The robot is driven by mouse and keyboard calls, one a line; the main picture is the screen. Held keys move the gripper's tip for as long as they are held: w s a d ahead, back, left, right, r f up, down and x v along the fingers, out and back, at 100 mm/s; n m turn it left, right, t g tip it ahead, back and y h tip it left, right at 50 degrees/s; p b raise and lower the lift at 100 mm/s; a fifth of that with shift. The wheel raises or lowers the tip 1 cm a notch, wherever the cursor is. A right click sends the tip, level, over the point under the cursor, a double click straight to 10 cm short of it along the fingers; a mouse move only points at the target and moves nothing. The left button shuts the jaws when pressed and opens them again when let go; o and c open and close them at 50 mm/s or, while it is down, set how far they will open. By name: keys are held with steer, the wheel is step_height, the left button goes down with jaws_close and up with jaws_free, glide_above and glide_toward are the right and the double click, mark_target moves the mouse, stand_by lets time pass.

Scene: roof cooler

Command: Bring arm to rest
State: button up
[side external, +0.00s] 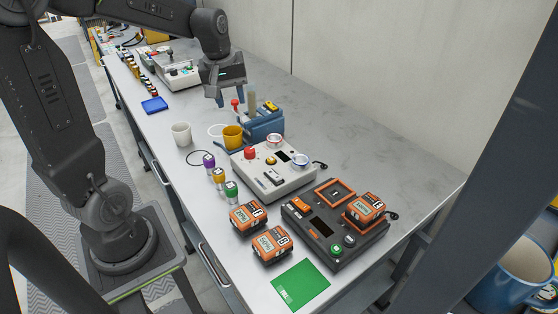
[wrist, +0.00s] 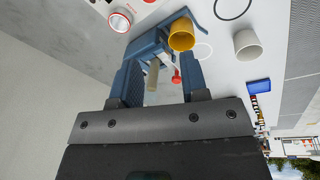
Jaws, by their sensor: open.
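My gripper (side external: 222,97) hangs in the air over the grey bench, fingers pointing down, behind and left of the blue holder (side external: 262,124). In the wrist view my gripper (wrist: 160,78) has its two fingers apart, with nothing held between them. The blue holder (wrist: 150,46), a tan upright rod (wrist: 153,75) and a red-knobbed lever (wrist: 176,76) show beyond and between the fingers. Part of the holder is hidden behind the fingers in that view.
A yellow cup (side external: 233,137) and white cup (side external: 181,134) stand near the holder. A white control box (side external: 274,178), black charger (side external: 320,240) and orange battery packs (side external: 270,244) fill the front. A wall (side external: 360,70) bounds the bench behind; bare surface lies along it.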

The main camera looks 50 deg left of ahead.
steer(key=s+d+r+m+t, duration=0.3)
steer(key=s+d+m, duration=0.9)
steer(key=d, duration=0.5)
steer(key=shift+s+r+m+t+h, duration=0.2)
steer(key=shift+m+t+h, duration=0.1)
steer(key=shift+h, duration=0.1)
